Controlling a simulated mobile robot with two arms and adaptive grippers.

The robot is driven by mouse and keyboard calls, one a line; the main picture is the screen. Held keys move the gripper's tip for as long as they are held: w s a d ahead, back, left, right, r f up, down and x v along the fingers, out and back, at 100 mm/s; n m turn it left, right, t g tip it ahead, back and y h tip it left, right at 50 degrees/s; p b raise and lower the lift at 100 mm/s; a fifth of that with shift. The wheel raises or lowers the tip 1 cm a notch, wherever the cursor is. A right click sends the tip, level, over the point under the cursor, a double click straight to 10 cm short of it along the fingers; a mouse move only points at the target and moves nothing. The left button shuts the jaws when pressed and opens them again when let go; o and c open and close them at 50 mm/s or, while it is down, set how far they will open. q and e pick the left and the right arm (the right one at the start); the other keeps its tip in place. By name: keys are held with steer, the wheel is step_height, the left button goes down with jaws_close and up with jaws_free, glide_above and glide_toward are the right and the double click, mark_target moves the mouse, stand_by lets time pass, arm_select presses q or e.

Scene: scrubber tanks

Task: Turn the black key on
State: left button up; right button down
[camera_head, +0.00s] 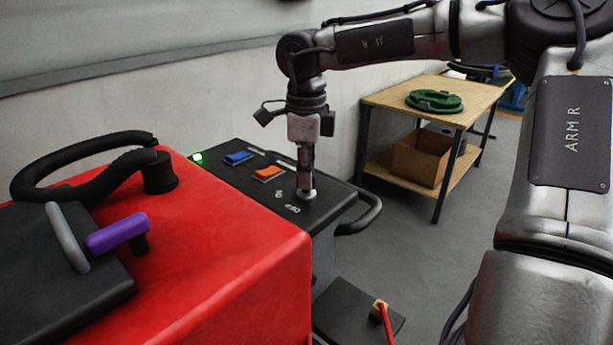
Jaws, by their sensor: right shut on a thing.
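The black control panel (250,205) is on the end of the red scrubber machine (225,260). It carries a blue switch (238,158), an orange switch (269,173) and a lit green light (197,157). My right gripper (306,187) points straight down onto the panel, right of the orange switch. It is shut on the key at a round silver lock (307,195). The black key itself is mostly hidden by the fingers. White markings, one seeming to read OFF, are on the panel beside the lock. My left gripper is not in view.
A black handle (363,216) curves from the panel's right side. A purple-gripped lever (118,232) and a black hose (85,165) are on the machine's left. A wooden table (440,95) with a green ring (434,101) and a cardboard box (421,158) stands behind.

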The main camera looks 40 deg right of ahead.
steer(key=shift+m, duration=0.3)
steer(key=c, duration=1.2)
jaws_free()
step_height(320, 180, up, 12)
steer(key=shift+d, duration=0.1)
